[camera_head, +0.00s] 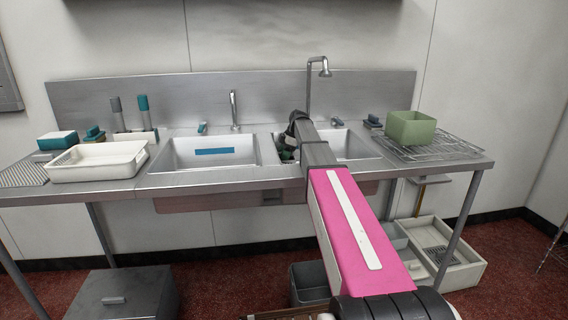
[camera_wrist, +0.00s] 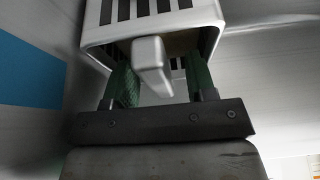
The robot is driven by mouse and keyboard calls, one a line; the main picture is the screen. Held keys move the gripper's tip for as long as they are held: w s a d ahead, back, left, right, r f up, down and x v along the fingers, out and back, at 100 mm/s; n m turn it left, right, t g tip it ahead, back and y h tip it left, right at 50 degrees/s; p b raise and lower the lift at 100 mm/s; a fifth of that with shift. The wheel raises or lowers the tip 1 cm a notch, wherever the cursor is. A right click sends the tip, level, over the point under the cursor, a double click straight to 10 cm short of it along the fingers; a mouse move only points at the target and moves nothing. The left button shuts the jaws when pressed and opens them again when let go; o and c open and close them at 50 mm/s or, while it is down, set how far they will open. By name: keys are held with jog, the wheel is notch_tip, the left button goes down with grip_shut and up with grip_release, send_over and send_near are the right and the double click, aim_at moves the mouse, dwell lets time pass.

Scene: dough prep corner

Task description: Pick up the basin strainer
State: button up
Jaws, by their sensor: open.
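The basin strainer (camera_wrist: 152,14) shows in the wrist view as a pale, box-like piece with dark slots on its upper face. A light grip tab (camera_wrist: 152,66) sticks out from it toward the camera. My gripper (camera_wrist: 162,80) is open, with one green finger on each side of the tab. I see gaps between the tab and both fingers. The fingertips reach inside the strainer's rim and are partly hidden. In the head view my gripper (camera_head: 287,152) is down in the right basin (camera_head: 352,146). My arm covers much of that basin, and I cannot make out the strainer there.
The left basin (camera_head: 205,166) has a blue strip (camera_head: 213,151) on its wall. A white tray (camera_head: 98,174) stands on the counter at left. A green bin (camera_head: 410,130) sits on a wire rack (camera_head: 455,147) at right. A tall faucet (camera_head: 309,88) rises behind my arm.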

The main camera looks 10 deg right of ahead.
jog(key=shift+f, duration=0.1)
dwell(0.3)
grip_shut()
notch_tip(320, 180, up, 18)
jog(key=shift+r, duration=0.25)
dwell(0.8)
jog(key=shift+r, duration=0.1)
notch_tip(320, 180, up, 4)
jog(key=shift+f, duration=0.1)
dwell(0.7)
